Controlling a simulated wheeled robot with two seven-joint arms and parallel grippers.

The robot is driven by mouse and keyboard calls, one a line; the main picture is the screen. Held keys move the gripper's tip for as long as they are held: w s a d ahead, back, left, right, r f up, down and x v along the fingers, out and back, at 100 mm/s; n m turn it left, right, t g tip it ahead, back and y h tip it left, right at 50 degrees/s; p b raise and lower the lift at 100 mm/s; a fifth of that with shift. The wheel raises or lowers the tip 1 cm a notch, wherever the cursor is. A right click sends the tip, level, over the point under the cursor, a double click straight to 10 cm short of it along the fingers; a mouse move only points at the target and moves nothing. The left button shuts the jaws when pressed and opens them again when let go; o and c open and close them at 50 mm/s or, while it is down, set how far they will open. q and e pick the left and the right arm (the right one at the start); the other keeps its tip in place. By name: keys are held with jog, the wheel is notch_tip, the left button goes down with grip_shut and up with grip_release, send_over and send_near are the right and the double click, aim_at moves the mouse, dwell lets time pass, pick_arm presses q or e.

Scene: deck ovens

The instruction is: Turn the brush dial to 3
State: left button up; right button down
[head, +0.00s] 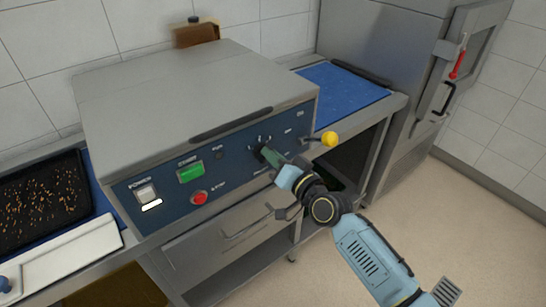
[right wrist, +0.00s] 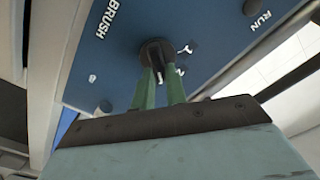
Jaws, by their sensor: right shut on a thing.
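The brush dial (right wrist: 154,48) is a dark round knob on the blue control panel (head: 222,160), under the word BRUSH in the right wrist view. My right gripper (right wrist: 160,80) is shut on the dial, with one green finger on each side of it. A white pointer mark shows between the fingers. White scale marks stand beside the dial, but I cannot read which number the pointer meets. My left gripper is not in view.
A green switch (head: 190,172), a red button (head: 199,198) and a white power switch (head: 146,194) sit left of the dial. A yellow ball knob (head: 329,139) sticks out close to my right gripper. A dark tray (head: 40,235) lies at the left.

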jog(key=shift+f+m, duration=0.15)
jog(key=shift+m, duration=0.95)
jog(key=c, duration=1.4)
grip_release()
jog(key=shift+c, duration=0.2)
jog(key=shift+d, duration=0.1)
jog(key=v, duration=1.3)
jog(key=shift+s+d, duration=0.1)
jog(key=shift+s, duration=0.05)
